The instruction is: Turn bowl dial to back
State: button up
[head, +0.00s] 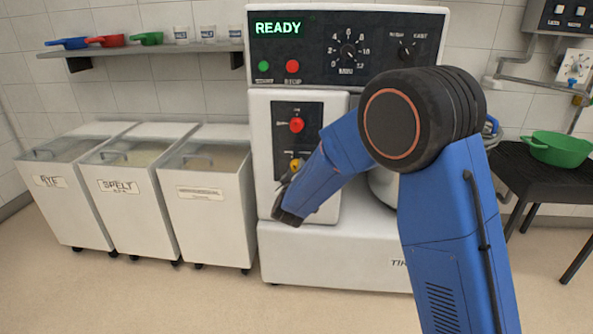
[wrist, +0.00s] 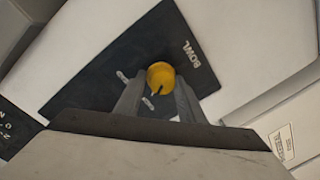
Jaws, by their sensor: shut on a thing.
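The bowl dial (wrist: 160,75) is a round yellow knob on a black plate lettered BOWL. In the wrist view my gripper (wrist: 159,85) has a finger on each side of it and is shut on it. A dark pointer mark shows at the dial's lower edge, toward the lower of two small labels; I cannot read either label. In the head view the yellow dial (head: 295,165) sits low on the machine's front panel, partly hidden by my gripper (head: 288,181), which reaches it from below.
A red knob (head: 297,125) sits above the dial on the same panel. The machine's upper panel has a lit READY display (head: 278,28), a green button (head: 264,66) and a large numbered dial (head: 348,51). White flour bins (head: 207,215) stand left; a dark table (head: 515,175) stands right.

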jog(key=shift+s+a+f, duration=0.15)
jog(key=shift+a+f, duration=0.05)
jog(key=shift+a, duration=0.05)
jog(key=o, duration=1)
jog(key=shift+a, duration=0.15)
jog(key=shift+c, duration=0.2)
jog(key=shift+s+d+r, duration=0.1)
jog(key=shift+s+d, duration=0.1)
jog(key=s+r, duration=0.1)
jog(key=s, duration=1.6)
